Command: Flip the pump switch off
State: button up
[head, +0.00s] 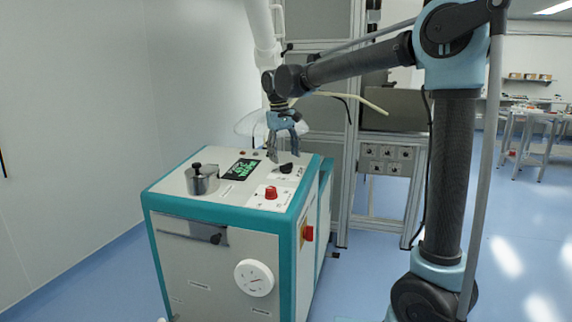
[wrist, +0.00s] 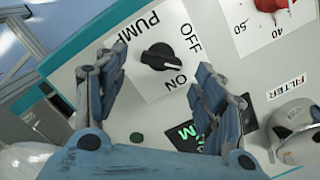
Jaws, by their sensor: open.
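The pump switch is a black rotary knob (head: 287,168) on a white plate on top of the teal-and-white machine (head: 215,205). In the wrist view the knob (wrist: 160,57) sits beside the printed words PUMP, OFF and ON. Its grip bar points right, to between OFF and ON; I cannot tell exactly which mark it meets. My gripper (head: 286,147) hangs above the knob, pointing down. In the wrist view its two blue-grey fingers (wrist: 160,75) are spread, one on each side of the knob. They hold nothing, and no contact with the knob is visible.
A red knob (head: 271,192) with a number scale is nearer the front. A dark display with green signs (head: 241,169) and a metal canister (head: 202,180) labelled FILTER are to the left. A red switch (head: 308,233) is on the side.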

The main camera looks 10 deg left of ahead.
aim_at(286, 167)
jog(key=shift+w+d+f, duration=0.15)
jog(key=shift+f, duration=1.65)
jog(key=shift+c, duration=0.3)
jog(key=c, duration=1)
